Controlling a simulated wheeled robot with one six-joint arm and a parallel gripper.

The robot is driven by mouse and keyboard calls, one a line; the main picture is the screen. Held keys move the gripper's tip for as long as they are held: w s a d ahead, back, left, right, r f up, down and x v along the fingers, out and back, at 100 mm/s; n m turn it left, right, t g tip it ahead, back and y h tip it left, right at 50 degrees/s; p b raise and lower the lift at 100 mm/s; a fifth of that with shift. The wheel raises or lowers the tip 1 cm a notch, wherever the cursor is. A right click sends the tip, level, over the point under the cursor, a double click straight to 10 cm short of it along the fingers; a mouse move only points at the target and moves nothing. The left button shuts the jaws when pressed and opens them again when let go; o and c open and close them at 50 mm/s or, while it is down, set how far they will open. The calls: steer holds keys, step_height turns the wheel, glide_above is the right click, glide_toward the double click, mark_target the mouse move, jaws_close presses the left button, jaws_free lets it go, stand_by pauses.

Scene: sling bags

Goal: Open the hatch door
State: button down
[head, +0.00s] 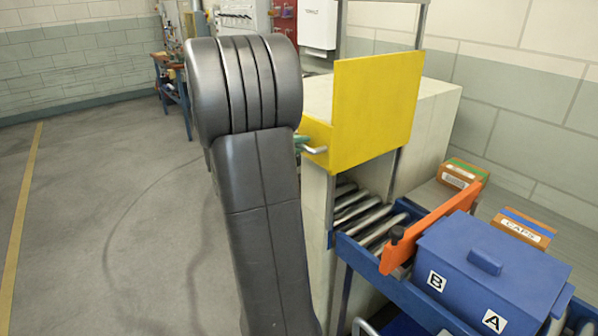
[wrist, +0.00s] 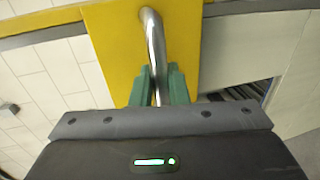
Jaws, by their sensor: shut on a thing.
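The yellow hatch door (head: 375,105) stands upright between metal posts, and a gap under it shows conveyor rollers. Its metal bar handle (head: 315,150) sticks out at the lower left of the yellow part. In the wrist view the handle (wrist: 154,40) runs down from the yellow panel (wrist: 112,45) between the green fingers of my gripper (wrist: 158,90). The fingers are shut on the handle. In the head view my dark arm covers most of my gripper, and only a bit of green finger (head: 300,140) shows beside the handle.
Below the door, rollers (head: 365,215) lead to an orange bar (head: 430,230) and a blue lidded box (head: 490,270) marked A and B. Small cartons (head: 523,228) sit on a ledge to the right. The floor at left is clear; a workbench (head: 172,85) stands far back.

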step_height(320, 180, up, 8)
steer(key=shift+p, duration=0.65)
steer(key=c, duration=1.5)
jaws_free()
steer(key=shift+a, duration=0.15)
steer(key=b+v, duration=0.2)
steer(key=v, duration=1.1)
steer(key=shift+s+a, duration=0.2)
steer(key=shift+s, duration=0.05)
steer(key=p+x, duration=0.2)
steer(key=x, duration=1.2)
